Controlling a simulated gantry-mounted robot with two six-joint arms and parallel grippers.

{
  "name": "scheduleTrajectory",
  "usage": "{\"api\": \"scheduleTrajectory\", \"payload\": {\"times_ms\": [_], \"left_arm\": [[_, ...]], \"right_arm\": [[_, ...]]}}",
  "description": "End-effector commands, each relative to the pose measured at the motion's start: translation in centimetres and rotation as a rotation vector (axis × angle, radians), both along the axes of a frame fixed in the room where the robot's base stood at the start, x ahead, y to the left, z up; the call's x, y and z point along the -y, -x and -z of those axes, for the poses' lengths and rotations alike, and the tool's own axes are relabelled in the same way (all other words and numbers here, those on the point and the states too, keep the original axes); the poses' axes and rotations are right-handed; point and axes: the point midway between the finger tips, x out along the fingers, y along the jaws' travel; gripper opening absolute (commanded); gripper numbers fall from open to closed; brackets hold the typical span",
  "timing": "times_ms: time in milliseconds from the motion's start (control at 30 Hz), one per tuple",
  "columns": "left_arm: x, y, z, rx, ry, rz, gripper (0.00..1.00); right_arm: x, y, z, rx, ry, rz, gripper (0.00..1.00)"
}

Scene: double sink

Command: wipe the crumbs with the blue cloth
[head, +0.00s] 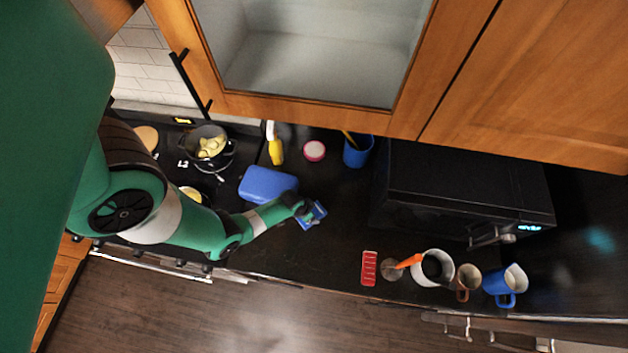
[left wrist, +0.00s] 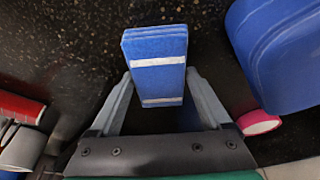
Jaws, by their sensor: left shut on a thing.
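The blue cloth (head: 314,215) is a folded, block-like blue pad with white stripes. My left gripper (head: 305,210) is shut on it over the dark countertop (head: 310,255). In the left wrist view the cloth (left wrist: 157,60) sits between the two grey fingers of the left gripper (left wrist: 160,78). I cannot tell whether the cloth touches the counter. Small tan specks (left wrist: 65,40) show on the dark surface in the left wrist view; I cannot tell crumbs from the stone's own speckle. My right gripper is not in view.
A blue box (head: 268,184) lies just left of the cloth. A yellow bottle (head: 276,152), pink round item (head: 314,151) and blue cup (head: 356,154) stand behind. A black microwave (head: 465,195) is right; a red item (head: 369,268) and several mugs line the front edge. The counter's middle is clear.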

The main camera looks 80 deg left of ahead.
Motion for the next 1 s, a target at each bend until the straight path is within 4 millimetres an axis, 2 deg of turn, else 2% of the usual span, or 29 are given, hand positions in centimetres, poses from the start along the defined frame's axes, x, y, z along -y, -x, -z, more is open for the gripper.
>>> {"api": "scheduleTrajectory", "payload": {"times_ms": [333,500,767,1000], "left_arm": [[-0.8,3.1,-0.1,-0.003,0.003,-0.005,0.37],[-1.1,3.8,-0.1,-0.001,0.001,-0.002,0.37],[-1.0,3.6,0.1,-0.003,0.000,0.002,0.37],[-0.3,1.2,0.2,-0.003,0.000,0.006,0.37]], "right_arm": [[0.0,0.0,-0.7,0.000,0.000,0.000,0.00],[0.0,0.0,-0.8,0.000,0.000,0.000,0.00],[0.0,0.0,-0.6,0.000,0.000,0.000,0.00],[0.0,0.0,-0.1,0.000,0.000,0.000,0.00]]}}
